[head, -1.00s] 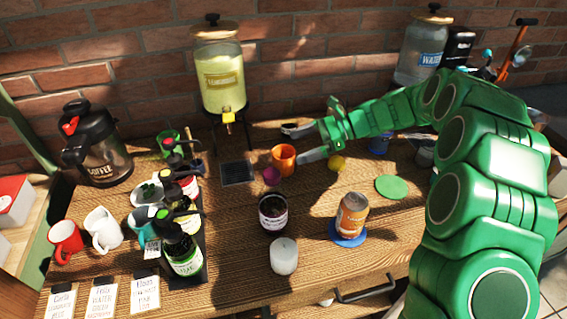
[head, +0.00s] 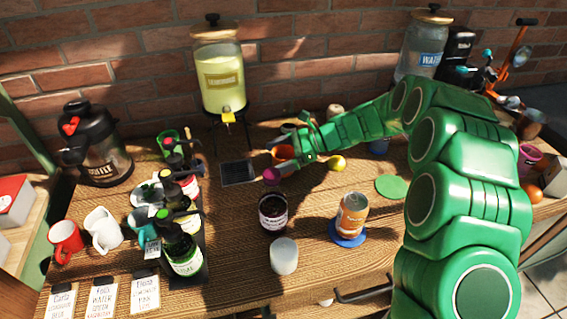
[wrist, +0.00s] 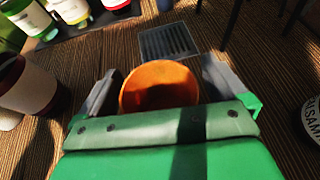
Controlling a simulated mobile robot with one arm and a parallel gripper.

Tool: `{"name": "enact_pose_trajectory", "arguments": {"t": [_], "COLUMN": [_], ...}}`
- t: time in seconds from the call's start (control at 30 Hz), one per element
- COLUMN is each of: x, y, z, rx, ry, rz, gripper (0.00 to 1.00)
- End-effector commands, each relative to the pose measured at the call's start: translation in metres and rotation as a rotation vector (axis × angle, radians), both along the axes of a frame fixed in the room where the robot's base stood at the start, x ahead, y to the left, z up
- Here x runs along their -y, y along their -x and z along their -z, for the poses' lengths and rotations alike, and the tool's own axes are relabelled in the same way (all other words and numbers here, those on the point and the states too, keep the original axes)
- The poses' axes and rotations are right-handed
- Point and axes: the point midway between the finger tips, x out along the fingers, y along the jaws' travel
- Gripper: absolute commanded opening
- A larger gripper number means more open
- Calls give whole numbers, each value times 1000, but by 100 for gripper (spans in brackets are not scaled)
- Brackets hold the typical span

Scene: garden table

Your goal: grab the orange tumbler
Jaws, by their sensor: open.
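The orange tumbler (head: 283,153) stands on the wooden table in front of the lemonade dispenser, partly hidden by my gripper in the head view. In the wrist view the tumbler (wrist: 158,85) shows its round open mouth, with its near side hidden behind my gripper's palm. My gripper (wrist: 158,88) is open. One grey finger is on each side of the tumbler, with a small gap visible on both sides. In the head view my gripper (head: 280,151) reaches in from the right at the tumbler.
A dark drip grate (head: 238,173) lies left of the tumbler. The lemonade dispenser (head: 219,80) stands behind. A dark labelled jar (head: 273,211) stands nearer the front.

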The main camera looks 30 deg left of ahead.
Motion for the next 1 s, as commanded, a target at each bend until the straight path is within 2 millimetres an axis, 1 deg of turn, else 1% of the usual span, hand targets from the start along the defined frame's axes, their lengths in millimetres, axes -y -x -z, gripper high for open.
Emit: {"name": "enact_pose_trajectory", "arguments": {"t": [0.1,0.13,0.4,0.5,0.77,0.87,1.0], "x": [0,0,0,0,0,0,1], "y": [0,0,0,0,0,0,0], "z": [0,0,0,0,-2,-10,-31], "rx": [0,0,0,-1,0,0,2], "ry": [0,0,0,1,0,0,-1], "rz": [0,0,0,0,0,0,0], "gripper": [100,98,57,44,44,44,44]}}
